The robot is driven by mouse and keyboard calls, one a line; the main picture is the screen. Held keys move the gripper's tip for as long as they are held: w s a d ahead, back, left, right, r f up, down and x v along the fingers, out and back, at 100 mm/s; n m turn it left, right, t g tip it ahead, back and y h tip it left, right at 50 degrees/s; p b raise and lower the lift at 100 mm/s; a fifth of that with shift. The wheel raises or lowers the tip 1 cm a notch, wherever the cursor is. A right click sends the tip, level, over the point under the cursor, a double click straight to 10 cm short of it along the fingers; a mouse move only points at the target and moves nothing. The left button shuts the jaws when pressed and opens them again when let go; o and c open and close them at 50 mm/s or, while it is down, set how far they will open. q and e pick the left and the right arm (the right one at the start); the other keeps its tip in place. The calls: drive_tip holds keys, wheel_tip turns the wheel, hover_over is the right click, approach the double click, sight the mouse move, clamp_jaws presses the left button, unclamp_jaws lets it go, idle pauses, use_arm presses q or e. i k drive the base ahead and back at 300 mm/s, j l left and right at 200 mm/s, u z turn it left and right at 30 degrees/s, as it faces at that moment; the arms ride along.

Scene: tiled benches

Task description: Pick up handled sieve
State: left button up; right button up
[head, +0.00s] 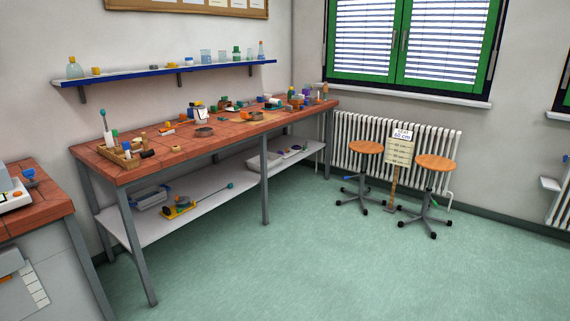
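I cannot make out a handled sieve for certain. A tiled bench (125,175) along the wall holds many small things. A shallow round dark-rimmed thing (204,132) lies near its front edge, and another round brownish thing (251,116) lies farther right. Both are too small to tell whether either is the sieve. Neither of my grippers is in view.
A wooden tray (128,162) stands at the bench's left end. The lower shelf (150,232) bears a yellow device (179,208). A wall shelf (170,72) holds glassware. Two stools (366,147) (435,162) flank a sign (400,152). The green floor (330,260) is clear.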

sight(255, 116)
drive_tip(key=i, duration=2.85)
